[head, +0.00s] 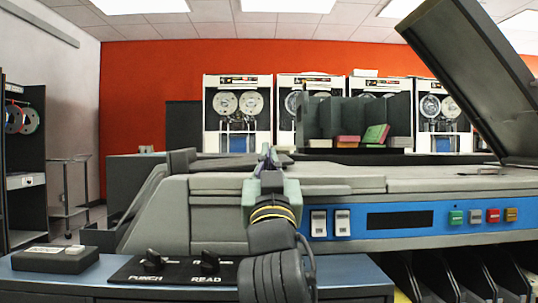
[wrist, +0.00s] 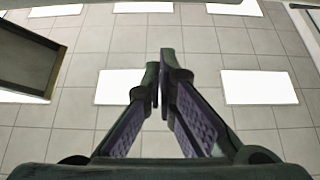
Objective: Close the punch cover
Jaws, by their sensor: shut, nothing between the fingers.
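The punch cover (head: 470,75) is a dark grey panel standing open and tilted at the right of the head view, above the right end of the grey machine (head: 350,183). What looks like the same cover also shows at the upper left of the wrist view (wrist: 27,62). My gripper (head: 267,152) is in front of the machine's middle, left of the cover and well apart from it. In the wrist view its fingers (wrist: 161,75) come together with nothing between them, against a background of ceiling tiles and lights.
The machine's front has a blue panel (head: 418,221) with white switches and coloured buttons. A blue-grey console with PUNCH and READ knobs (head: 178,269) is in the foreground. Card stacks (head: 376,135) stand in a dark rack behind. Tape cabinets (head: 237,112) line the red wall.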

